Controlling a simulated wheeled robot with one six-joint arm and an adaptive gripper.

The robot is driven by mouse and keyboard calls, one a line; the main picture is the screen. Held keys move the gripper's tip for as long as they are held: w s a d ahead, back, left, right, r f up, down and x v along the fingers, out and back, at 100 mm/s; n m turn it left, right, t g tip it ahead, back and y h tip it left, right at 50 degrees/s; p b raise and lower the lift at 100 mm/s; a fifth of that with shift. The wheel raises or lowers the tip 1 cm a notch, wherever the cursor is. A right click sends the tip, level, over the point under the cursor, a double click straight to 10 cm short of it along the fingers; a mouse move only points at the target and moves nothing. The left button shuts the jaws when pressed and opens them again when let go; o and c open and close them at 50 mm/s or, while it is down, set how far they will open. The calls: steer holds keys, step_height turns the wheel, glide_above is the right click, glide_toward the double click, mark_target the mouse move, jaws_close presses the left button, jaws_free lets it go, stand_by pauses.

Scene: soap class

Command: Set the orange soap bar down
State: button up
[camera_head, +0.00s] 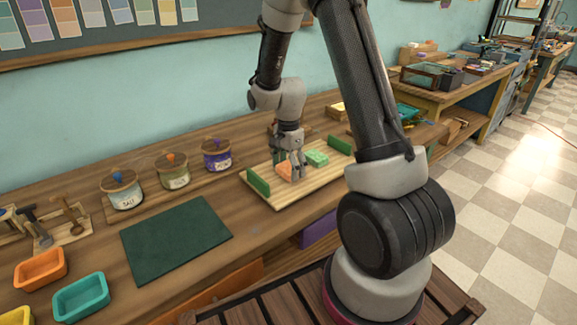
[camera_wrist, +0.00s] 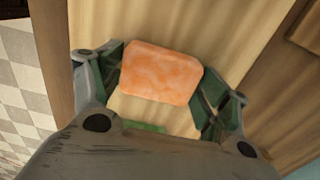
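The orange soap bar (camera_wrist: 160,73) is between the two fingers of my gripper (camera_wrist: 163,84) in the wrist view, with a finger against each side. In the head view the orange soap bar (camera_head: 284,172) shows at the fingertips of my gripper (camera_head: 291,166), over the pale slatted wooden rack (camera_head: 285,196). I cannot tell whether its underside touches the slats. A green soap bar (camera_head: 317,157) lies on the rack just right of my gripper. A green edge (camera_wrist: 143,126) shows below the orange bar in the wrist view, mostly hidden by my gripper.
Green end pieces (camera_head: 258,183) stand up on the rack's left and right ends. Lidded jars (camera_head: 217,155) stand to the left. A dark green mat (camera_head: 176,240) lies bare at front left, near orange (camera_head: 40,271) and teal (camera_head: 80,298) trays.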

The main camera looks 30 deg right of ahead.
mark_target(289, 167)
steer(key=shift+o, duration=0.8)
steer(key=shift+r, duration=0.1)
step_height(289, 167, up, 12)
steer(key=s+r+n+t, duration=0.2)
steer(key=s+r+n, duration=0.6)
steer(key=s+r, duration=0.5)
steer(key=s+r+n+t, duration=0.1)
steer(key=s+n+t, duration=0.1)
steer(key=s+n, duration=0.5)
steer(key=s, duration=0.4)
steer(key=shift+s+d+r+n, duration=0.3)
steer(key=shift+s+r+n, duration=0.1)
steer(key=shift+c, duration=0.4)
